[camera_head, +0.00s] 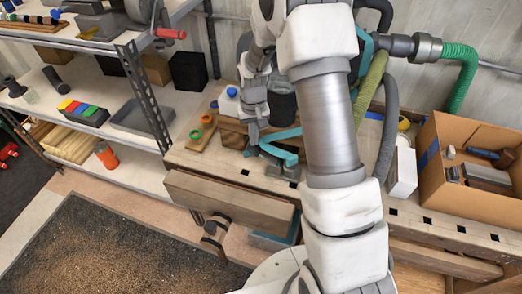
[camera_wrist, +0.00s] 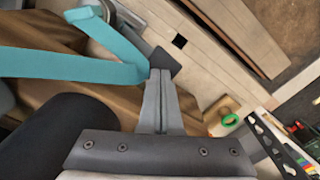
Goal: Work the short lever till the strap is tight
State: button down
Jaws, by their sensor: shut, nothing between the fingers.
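A teal strap (camera_wrist: 70,62) bends in a V in the wrist view. It also shows on the workbench in the head view (camera_head: 283,151). A small dark grey piece (camera_wrist: 165,62) lies at the point of the V; I cannot tell whether it is the short lever. A rounded grey metal part (camera_wrist: 98,22) sits by the upper strap. My gripper (camera_wrist: 161,74) is shut and empty, its fingertips right by the dark piece; contact is unclear. In the head view my gripper (camera_head: 254,128) points down over the bench beside the strap.
The workbench (camera_head: 188,157) holds coloured rings (camera_head: 207,119) at left. A cardboard box (camera_head: 470,201) with tools stands at right. Shelves (camera_head: 135,108) carry blocks and trays at left. Hoses hang behind my arm.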

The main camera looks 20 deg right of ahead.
aim_at(254, 147)
jog(key=shift+f+b, duration=2)
jog(key=shift+f, duration=0.9)
jog(key=shift+r+p, duration=2)
jog(key=shift+r, duration=1.1)
jog(key=shift+r, duration=0.15)
jog(key=s+r+t, duration=0.1)
jog(key=s+r, duration=0.3)
jog(key=r, duration=0.5)
jog(key=s+r+t, duration=0.2)
jog(key=s+r, duration=0.2)
jog(key=r, duration=0.6)
jog(key=s+r+t, duration=0.1)
jog(key=s+r, duration=0.3)
jog(key=s, duration=0.4)
jog(key=s+r+t, duration=0.1)
jog(key=s+r, duration=0.3)
jog(key=s, duration=0.5)
jog(key=shift+s+n+t, duration=0.15)
jog(key=shift+n+t, duration=0.15)
jog(key=shift+n, duration=0.1)
